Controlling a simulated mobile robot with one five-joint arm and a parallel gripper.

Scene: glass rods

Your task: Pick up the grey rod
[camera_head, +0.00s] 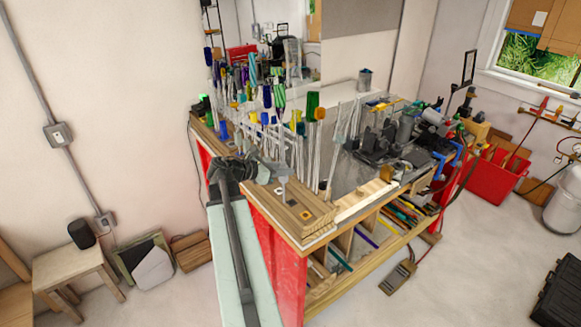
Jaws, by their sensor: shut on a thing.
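My gripper (276,176) is at the left front end of the workbench, just above a wooden block (290,202). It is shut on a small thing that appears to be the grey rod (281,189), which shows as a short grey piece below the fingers. Most of it is hidden or too small to make out. I cannot tell whether its lower end touches the block.
Many clear glass rods with coloured tops (300,130) stand close behind my gripper. Dark tools and clutter (385,145) cover the bench to the right. A shelf with coloured rods (363,235) is below. The floor (470,260) at right is mostly clear.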

